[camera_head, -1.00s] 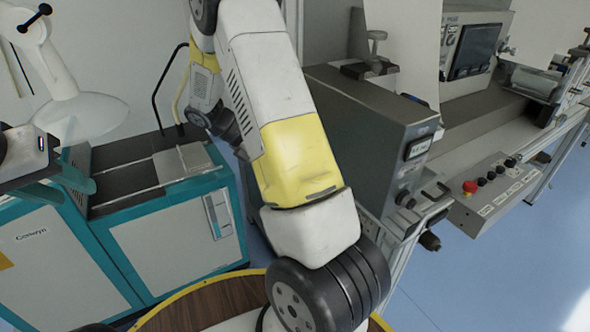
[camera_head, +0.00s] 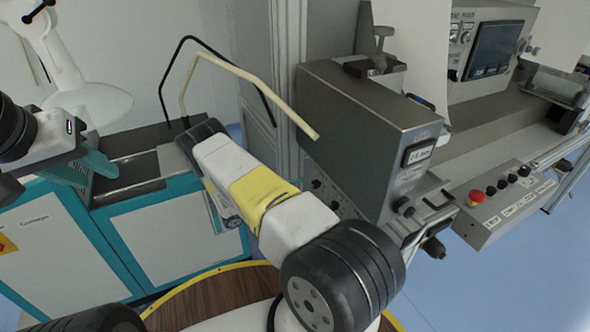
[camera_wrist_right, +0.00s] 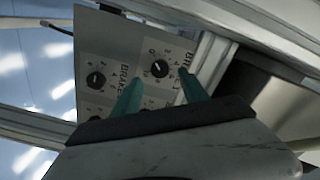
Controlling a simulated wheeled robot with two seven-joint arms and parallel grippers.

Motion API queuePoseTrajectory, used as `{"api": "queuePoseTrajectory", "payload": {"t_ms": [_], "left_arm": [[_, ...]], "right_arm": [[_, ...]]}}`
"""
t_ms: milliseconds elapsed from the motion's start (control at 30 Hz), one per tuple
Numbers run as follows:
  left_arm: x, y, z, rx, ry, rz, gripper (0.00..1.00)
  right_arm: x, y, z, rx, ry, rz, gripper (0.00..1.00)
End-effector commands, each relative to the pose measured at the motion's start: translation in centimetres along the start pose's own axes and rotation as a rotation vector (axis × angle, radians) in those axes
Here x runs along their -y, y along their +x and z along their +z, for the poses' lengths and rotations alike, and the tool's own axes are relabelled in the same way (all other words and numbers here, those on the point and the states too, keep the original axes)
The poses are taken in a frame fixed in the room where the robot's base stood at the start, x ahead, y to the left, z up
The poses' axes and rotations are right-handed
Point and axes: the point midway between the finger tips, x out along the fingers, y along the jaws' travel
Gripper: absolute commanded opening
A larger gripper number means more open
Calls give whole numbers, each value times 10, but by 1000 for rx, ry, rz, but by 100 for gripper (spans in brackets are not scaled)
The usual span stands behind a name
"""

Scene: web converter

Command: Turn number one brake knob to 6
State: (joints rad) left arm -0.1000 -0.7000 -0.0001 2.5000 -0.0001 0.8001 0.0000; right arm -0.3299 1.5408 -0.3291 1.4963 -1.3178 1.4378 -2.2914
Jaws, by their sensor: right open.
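In the right wrist view a light grey panel (camera_wrist_right: 115,45) carries several round black knobs with number dials and BRAKE lettering. The upper right knob (camera_wrist_right: 159,68), beside partly covered lettering that seems to end in 1, appears between my right fingertips. Its exact setting is too small to read. My right gripper (camera_wrist_right: 158,80) is open, its two teal fingers pointing at the panel; I cannot tell whether they touch it. My right gripper is hidden in the head view behind its arm. My left gripper (camera_head: 94,172) appears open and empty at the left, above the teal cabinet.
Another knob (camera_wrist_right: 95,79) is left of the upper right one, with more below partly covered by the gripper. In the head view, the grey control box (camera_head: 365,130) stands right of my right arm. A button box with a red button (camera_head: 477,197) is further right.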

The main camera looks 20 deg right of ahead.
Motion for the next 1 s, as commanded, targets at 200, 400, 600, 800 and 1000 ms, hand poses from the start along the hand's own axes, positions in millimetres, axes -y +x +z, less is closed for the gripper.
{"api": "queuePoseTrajectory", "payload": {"t_ms": [200, 400, 600, 800, 1000], "left_arm": [[0, 0, 0, 0, 0, 0, 36], [0, 0, 0, 0, 0, 0, 36], [0, 0, 0, 0, 0, 0, 36], [0, 0, 0, 0, 0, 0, 36], [0, 0, 0, 0, 0, 0, 36]], "right_arm": [[0, 37, -1, -3, 1, 3, 52], [0, 54, -1, -2, 3, 2, 52], [0, 56, -1, -1, 3, 3, 52], [0, 56, -1, -1, 3, 3, 30], [0, 56, -1, -1, 3, 3, 0]]}}
